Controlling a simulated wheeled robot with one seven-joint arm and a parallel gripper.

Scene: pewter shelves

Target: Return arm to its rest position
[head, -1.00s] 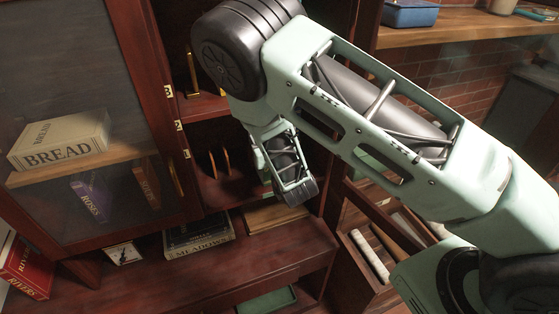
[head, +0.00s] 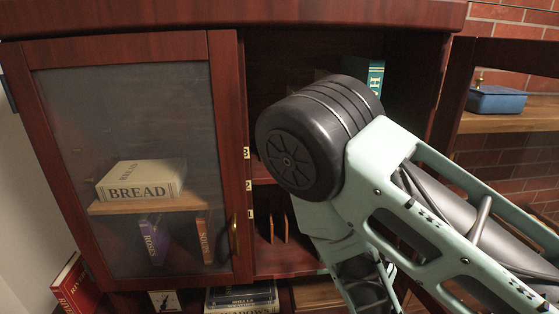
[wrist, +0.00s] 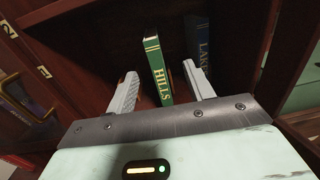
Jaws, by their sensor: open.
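My gripper (wrist: 161,75) is open in the wrist view, its two pale fingers spread apart. A green book marked HILLS (wrist: 157,68) stands upright and shows between the fingers. I cannot tell how deep it is between them, but nothing is gripped. A dark blue book with a partly hidden title (wrist: 198,42) stands to its right. In the head view my arm crosses the open right side of the cabinet (head: 345,14), and my gripper is out of sight. A teal-green book (head: 375,78) shows at the upper right of that open side.
A glass door (head: 130,90) covers the cabinet's left side, with a BREAD book (head: 140,180) behind it. Upright dividers (head: 271,226) stand in a lower compartment. Books (head: 242,297) lie below the cabinet. A blue box (head: 496,100) sits on the right shelf.

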